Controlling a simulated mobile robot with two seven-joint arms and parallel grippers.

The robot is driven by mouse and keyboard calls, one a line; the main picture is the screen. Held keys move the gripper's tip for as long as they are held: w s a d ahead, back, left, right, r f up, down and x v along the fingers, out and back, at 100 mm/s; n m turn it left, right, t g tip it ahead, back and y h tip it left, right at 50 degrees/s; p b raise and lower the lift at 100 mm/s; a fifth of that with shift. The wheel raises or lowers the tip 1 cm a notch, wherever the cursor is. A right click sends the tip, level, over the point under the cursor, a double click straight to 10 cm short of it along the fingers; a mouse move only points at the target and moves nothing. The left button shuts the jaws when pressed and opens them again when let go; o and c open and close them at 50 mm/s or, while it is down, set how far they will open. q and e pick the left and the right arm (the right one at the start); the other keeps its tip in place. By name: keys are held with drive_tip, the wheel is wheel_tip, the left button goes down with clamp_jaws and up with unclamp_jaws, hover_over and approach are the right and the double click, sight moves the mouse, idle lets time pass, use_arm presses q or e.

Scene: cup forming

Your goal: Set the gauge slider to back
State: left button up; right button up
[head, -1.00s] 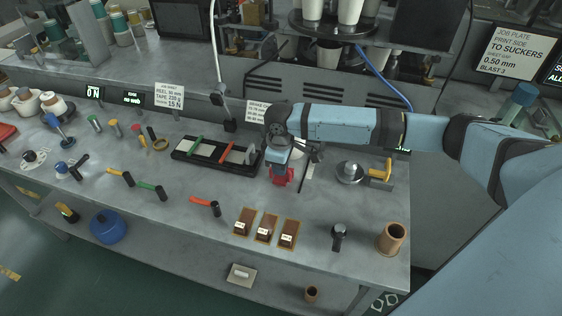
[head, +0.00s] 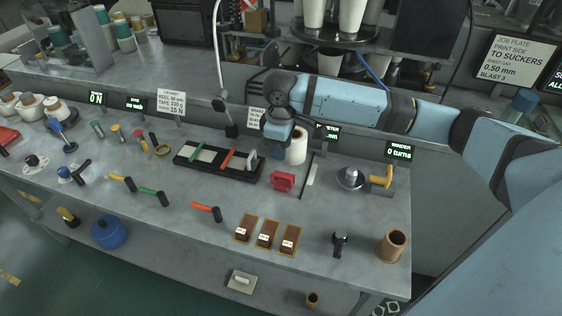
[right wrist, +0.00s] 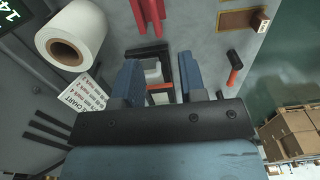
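A long black gauge-like tray (head: 190,163) lies on the bench with a pale strip, a green crosspiece (head: 205,152) and an orange crosspiece (head: 227,159). A small grey block (head: 251,160), perhaps the slider, stands at its right end. My right gripper (head: 277,150) hangs just right of this end, its tips partly hidden by its own body. In the right wrist view my right gripper (right wrist: 160,78) is open, with a pale grey block (right wrist: 153,70) and an orange piece (right wrist: 160,87) showing beyond and between the fingers. Contact cannot be told. My left gripper is out of view.
A red bracket (head: 283,182) stands in front of the right gripper, and a white roll (head: 297,147) stands close to its right. A lamp-like stalk (head: 221,104) rises behind the tray.

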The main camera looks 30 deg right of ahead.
wheel_tip(320, 180, up, 4)
drive_tip(key=shift+f, duration=0.1)
idle(0.5)
